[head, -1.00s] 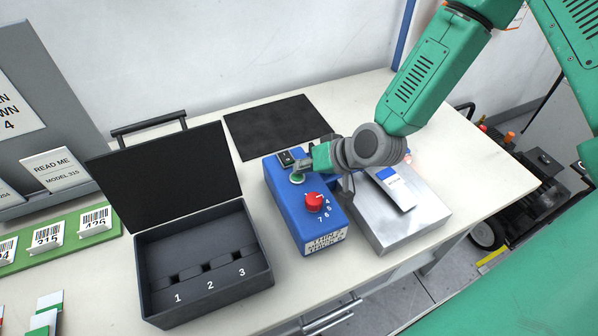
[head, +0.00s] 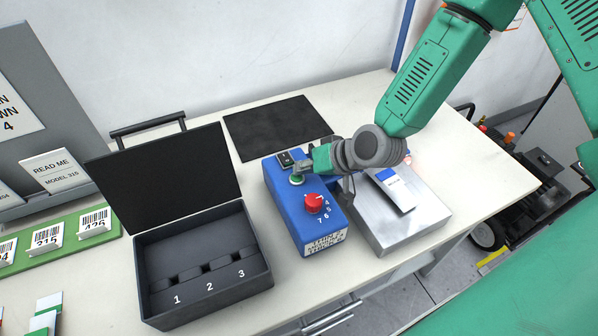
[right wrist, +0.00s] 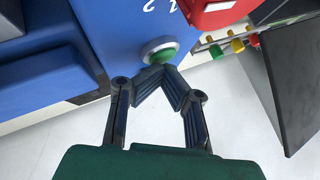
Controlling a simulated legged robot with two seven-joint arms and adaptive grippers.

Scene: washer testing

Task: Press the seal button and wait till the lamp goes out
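The blue box (head: 305,215) stands on the table with a red knob (head: 314,203), a black switch (head: 286,158) and a green button (head: 297,180) in a pale ring. My right gripper (head: 301,170) is at the green button, coming from the right. In the right wrist view its fingertips (right wrist: 164,72) meet, shut and empty, at the near edge of the green button (right wrist: 162,57); whether they touch it I cannot tell. A small reddish spot (head: 408,158) shows behind my right wrist; whether it is a lit lamp is unclear. My left gripper is out of view.
An open dark case (head: 205,290) with numbered slots stands left. A black mat (head: 275,127) lies behind. Barcode cards stand on a green rail (head: 70,250).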

